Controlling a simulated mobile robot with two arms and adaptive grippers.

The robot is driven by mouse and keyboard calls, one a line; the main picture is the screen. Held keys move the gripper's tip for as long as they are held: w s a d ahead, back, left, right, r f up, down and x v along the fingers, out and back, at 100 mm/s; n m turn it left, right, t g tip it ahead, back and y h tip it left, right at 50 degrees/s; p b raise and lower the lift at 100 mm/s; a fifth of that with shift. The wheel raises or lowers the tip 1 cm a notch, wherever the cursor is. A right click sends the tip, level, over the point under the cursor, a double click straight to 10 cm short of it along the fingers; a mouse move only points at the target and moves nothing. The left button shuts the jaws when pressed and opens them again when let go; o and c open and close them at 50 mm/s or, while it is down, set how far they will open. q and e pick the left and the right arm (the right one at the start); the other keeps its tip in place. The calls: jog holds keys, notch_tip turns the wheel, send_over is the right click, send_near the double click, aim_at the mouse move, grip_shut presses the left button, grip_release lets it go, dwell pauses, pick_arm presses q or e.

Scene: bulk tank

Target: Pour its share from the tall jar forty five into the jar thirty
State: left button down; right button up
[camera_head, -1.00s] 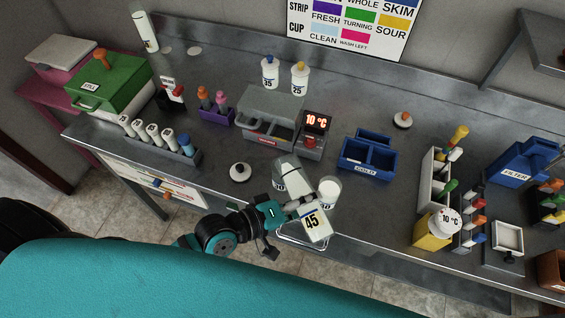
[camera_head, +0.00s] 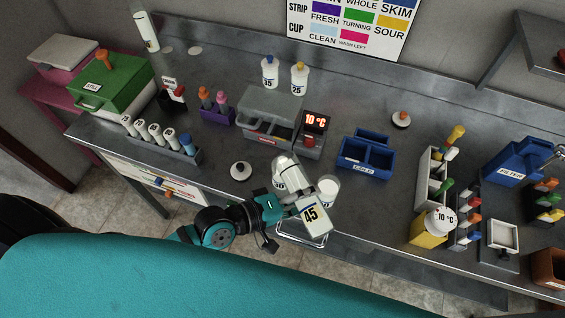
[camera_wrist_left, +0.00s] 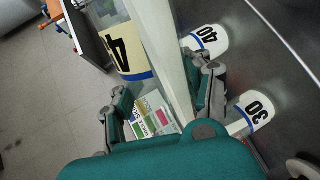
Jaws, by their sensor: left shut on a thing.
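The tall jar forty five (camera_head: 311,222), whitish with a black "45" label, is held over the front edge of the bench, leaning in the head view. My left gripper (camera_head: 293,207) is shut on it. The left wrist view shows the jar (camera_wrist_left: 158,45) between the two fingers (camera_wrist_left: 165,95). The jar thirty (camera_head: 328,187), white and open-topped, stands on the bench just behind it; its label (camera_wrist_left: 255,108) shows in the wrist view. A similar jar forty (camera_head: 284,170) stands to its left, also in the wrist view (camera_wrist_left: 206,38). Jar forty five partly hides both. My right gripper is not in view.
A white lid (camera_head: 240,171) lies left of the jars. Racks and a yellow block (camera_head: 428,230) are at the right.

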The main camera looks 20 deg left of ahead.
pick_arm(q)
jog(key=shift+w+r, duration=0.1)
jog(key=shift+r, duration=0.05)
jog(key=shift+r, duration=0.2)
jog(key=shift+n+p, duration=0.3)
jog(key=shift+a, duration=0.1)
jog(key=shift+r, duration=0.15)
jog(key=shift+r, duration=0.1)
jog(key=shift+r+n+g+h+p, duration=0.25)
jog(key=shift+n+g+h+p, duration=0.05)
jog(key=shift+p, duration=0.15)
jog(key=shift+w+r, duration=0.1)
jog(key=shift+w, duration=0.05)
dwell(0.3)
jog(key=shift+r+n, duration=0.2)
jog(key=shift+n, duration=0.1)
